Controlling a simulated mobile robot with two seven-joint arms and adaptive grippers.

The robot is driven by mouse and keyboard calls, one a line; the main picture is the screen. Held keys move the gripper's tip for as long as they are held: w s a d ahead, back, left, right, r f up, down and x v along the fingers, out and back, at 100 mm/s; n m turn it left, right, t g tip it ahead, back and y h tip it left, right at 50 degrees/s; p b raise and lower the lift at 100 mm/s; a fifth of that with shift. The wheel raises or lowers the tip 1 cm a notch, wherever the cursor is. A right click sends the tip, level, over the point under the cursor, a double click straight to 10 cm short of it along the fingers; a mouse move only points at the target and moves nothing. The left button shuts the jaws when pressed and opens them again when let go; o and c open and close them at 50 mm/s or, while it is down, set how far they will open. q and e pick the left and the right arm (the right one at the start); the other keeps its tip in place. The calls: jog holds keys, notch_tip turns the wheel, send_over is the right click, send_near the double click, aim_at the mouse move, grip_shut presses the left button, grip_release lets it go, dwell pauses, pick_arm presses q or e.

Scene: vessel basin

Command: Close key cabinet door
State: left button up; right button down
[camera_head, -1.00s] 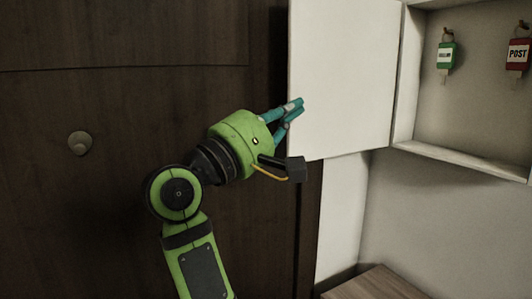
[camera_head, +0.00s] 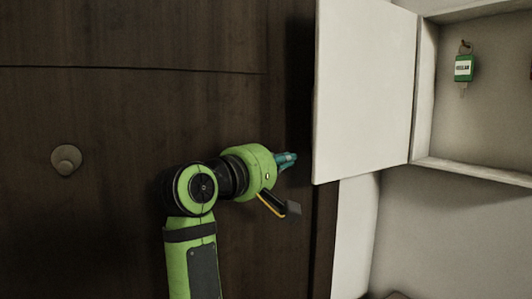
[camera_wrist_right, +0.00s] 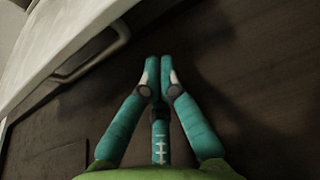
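The key cabinet (camera_head: 475,172) is at the upper right in the head view. Its white door (camera_head: 365,92) is hinged at the cabinet's left side and stands wide open. My right gripper (camera_head: 290,160) is just left of the door's free edge, near its lower corner, with a small gap in the picture. Its teal fingers are together with nothing between them. In the right wrist view the fingertips (camera_wrist_right: 158,65) nearly touch. The pale door (camera_wrist_right: 65,35) shows there at upper left, with a bar handle (camera_wrist_right: 95,55). My left gripper is out of view.
A green key tag (camera_head: 464,68) hangs inside the cabinet; a red one is cut off at the right edge. A dark wooden panel with a round knob (camera_head: 66,159) fills the left. A wooden top (camera_head: 397,296) barely shows at the bottom.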

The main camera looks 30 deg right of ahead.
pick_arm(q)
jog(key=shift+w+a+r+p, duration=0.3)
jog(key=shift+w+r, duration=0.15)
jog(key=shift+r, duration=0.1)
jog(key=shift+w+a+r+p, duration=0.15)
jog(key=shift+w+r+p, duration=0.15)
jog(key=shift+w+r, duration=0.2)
pick_arm(e)
jog(key=s, duration=0.2)
jog(key=s+d, duration=0.1)
jog(key=s, duration=0.1)
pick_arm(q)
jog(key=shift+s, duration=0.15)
pick_arm(e)
jog(key=shift+d, duration=0.1)
